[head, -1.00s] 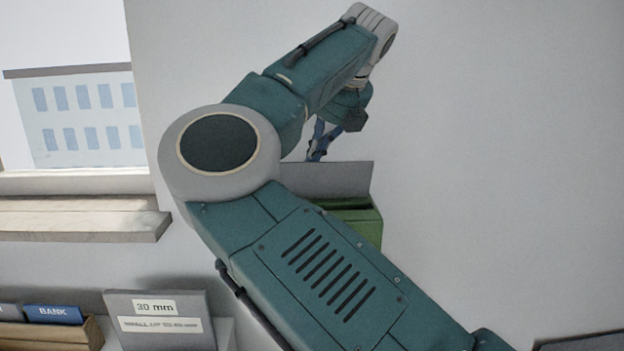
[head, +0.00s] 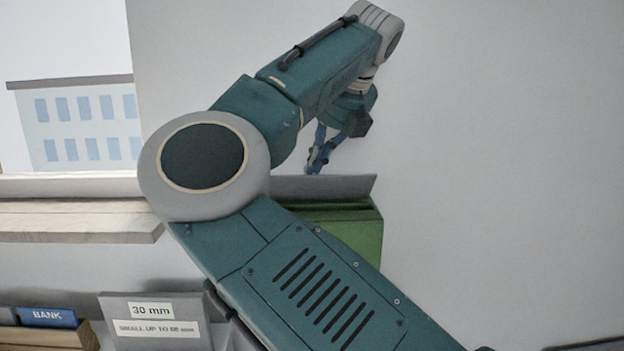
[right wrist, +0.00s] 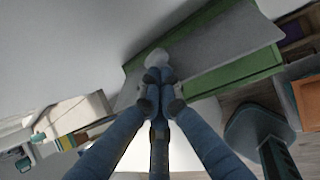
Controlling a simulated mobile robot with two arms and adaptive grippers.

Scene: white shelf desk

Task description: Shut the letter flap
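The letter flap (head: 335,186) is a grey panel along the top of a green letter box (head: 352,232), standing up at a tilt, not flat on it. My right arm hides their left part in the head view. In the right wrist view the grey flap (right wrist: 228,52) lies across the green box (right wrist: 238,74). My right gripper (head: 315,168) is just at the flap's upper edge. Its blue fingers (right wrist: 158,82) meet at the tips with nothing between them; whether they touch the flap is unclear. My left gripper is out of view.
A wooden shelf (head: 75,222) is at the left below a window. A grey sign reading "30 mm" (head: 152,322) and a wooden tray with a blue "BANK" card (head: 47,317) stand at the lower left. The wall right of the box is clear.

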